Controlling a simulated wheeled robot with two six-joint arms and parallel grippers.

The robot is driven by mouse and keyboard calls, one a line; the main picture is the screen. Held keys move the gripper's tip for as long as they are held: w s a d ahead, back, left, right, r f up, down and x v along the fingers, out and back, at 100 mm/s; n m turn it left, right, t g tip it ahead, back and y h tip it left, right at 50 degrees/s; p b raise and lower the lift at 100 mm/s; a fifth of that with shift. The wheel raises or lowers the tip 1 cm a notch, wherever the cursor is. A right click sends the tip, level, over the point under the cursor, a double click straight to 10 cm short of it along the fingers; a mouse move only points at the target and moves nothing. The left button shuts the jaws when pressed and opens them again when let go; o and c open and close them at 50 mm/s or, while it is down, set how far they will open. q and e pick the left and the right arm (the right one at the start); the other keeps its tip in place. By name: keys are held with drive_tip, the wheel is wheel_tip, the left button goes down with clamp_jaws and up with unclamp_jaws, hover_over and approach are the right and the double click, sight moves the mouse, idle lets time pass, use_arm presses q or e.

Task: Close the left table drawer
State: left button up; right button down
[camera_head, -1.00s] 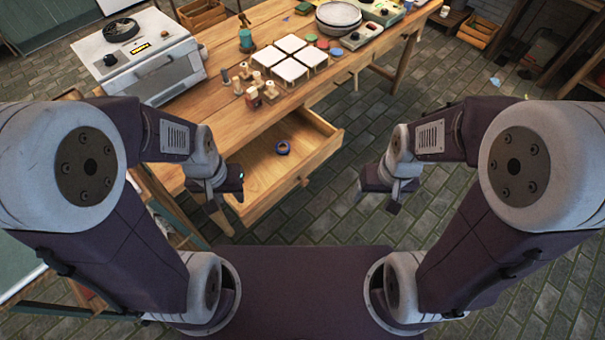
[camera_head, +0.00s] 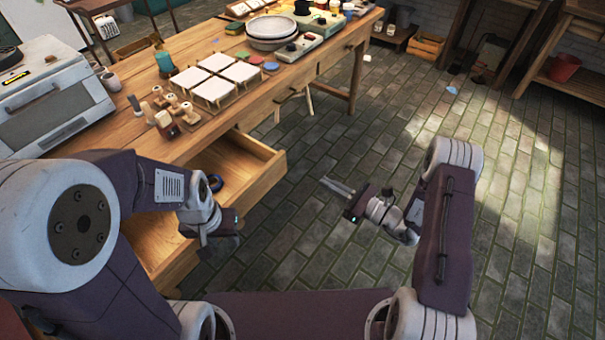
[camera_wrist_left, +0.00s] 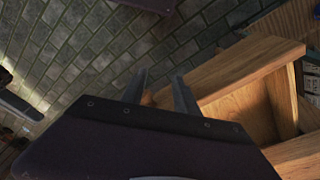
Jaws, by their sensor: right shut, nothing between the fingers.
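The left table drawer (camera_head: 264,184) is pulled out of the wooden table and open. In the left wrist view the left gripper's two fingers (camera_wrist_left: 160,92) are spread apart, close to the drawer front (camera_wrist_left: 235,75). A small tan piece shows between them; I cannot tell whether it is the knob or whether they touch. My right gripper (camera_head: 338,186) is shut and empty, over the floor right of the drawer.
The wooden table (camera_head: 135,140) carries white square tiles (camera_head: 215,82), stacked bowls (camera_head: 272,30) and small wooden stamps (camera_head: 170,118). A grey oven-like box (camera_head: 50,95) stands at the left.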

drive_tip(key=b, duration=0.2)
approach(283, 158)
drive_tip(key=x, duration=0.6)
drive_tip(key=shift+w+a, duration=0.1)
drive_tip(key=shift+a, duration=0.35)
drive_tip(key=shift+w, duration=0.1)
